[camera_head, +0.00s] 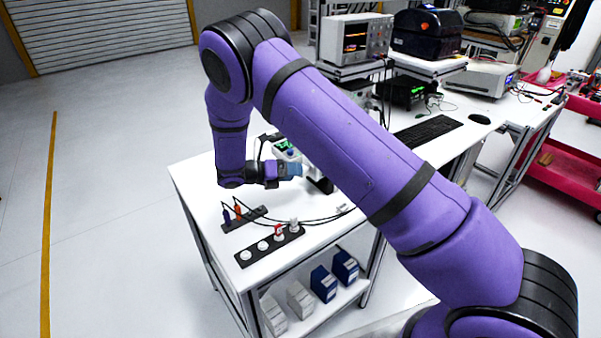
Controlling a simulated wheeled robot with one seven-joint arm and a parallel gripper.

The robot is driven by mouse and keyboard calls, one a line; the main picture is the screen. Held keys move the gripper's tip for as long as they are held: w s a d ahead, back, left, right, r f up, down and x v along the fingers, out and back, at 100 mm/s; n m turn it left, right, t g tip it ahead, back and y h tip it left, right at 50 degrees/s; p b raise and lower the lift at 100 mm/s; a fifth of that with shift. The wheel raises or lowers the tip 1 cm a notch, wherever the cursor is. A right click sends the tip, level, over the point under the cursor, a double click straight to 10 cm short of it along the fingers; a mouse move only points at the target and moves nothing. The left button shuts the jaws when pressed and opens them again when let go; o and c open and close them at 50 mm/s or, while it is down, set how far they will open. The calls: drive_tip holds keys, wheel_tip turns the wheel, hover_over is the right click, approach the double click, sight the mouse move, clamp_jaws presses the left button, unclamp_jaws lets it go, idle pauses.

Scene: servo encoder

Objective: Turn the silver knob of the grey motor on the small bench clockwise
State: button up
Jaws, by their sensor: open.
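My gripper (297,171) is small in the head view, at the end of my purple arm above the small white bench (198,180). It is open and points to the right. A dark piece (321,184) shows just beyond its tip, partly behind my arm; it may be part of the grey motor. I cannot make out the silver knob, and whether the gripper touches anything is too small to tell. A light-coloured device with a green display (283,146) stands just behind the gripper.
A black socket strip (257,256) and a smaller strip with coloured plugs (233,224) lie at the bench front, with loose black cables (312,219). Blue boxes (323,284) stand on the lower shelf. A larger bench with instruments (355,38) and a keyboard (427,131) is behind right.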

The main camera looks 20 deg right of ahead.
drive_tip(key=shift+x, duration=1.45)
drive_tip(key=c, duration=0.9)
